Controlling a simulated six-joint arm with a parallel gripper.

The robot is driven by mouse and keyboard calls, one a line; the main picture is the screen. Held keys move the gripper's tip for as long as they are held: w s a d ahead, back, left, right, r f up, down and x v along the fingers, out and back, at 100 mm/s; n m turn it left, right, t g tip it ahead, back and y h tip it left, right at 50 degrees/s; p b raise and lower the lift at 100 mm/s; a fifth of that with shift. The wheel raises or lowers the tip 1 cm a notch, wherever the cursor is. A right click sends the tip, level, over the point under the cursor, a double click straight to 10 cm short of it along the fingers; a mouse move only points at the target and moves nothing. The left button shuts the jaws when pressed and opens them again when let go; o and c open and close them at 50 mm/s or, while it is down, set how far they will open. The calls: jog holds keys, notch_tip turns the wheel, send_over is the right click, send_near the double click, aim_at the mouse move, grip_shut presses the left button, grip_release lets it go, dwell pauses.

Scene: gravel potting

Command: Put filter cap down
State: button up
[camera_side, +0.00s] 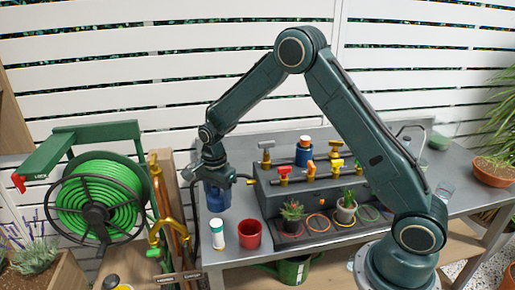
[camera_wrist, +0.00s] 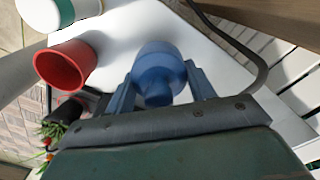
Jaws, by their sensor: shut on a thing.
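The blue filter cap (camera_side: 217,199) is below my gripper (camera_side: 215,177) in the side view, over the left end of the grey bench (camera_side: 222,272). In the wrist view the cap (camera_wrist: 158,68) is a rounded blue piece with a narrower knob facing the camera. It sits between the two blue-grey fingers of my gripper (camera_wrist: 160,88), which is shut on it. The fingers partly cover its sides. I cannot tell whether its underside touches the bench.
A red pot (camera_side: 249,235) and a white-and-green canister (camera_side: 217,234) stand in front of the cap. A dark stepped stand (camera_side: 265,195) with valves and small plants is to the right. A blue container (camera_side: 303,156) stands behind it. A hose reel (camera_side: 98,212) is at left.

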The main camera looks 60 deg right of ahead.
aim_at(220, 216)
jog(key=shift+f, duration=0.1)
jog(key=shift+f, duration=2.05)
jog(key=shift+f, duration=0.1)
jog(key=o, duration=1)
notch_tip(220, 216, up, 12)
jog(key=shift+f, duration=0.15)
jog(key=shift+r, duration=0.3)
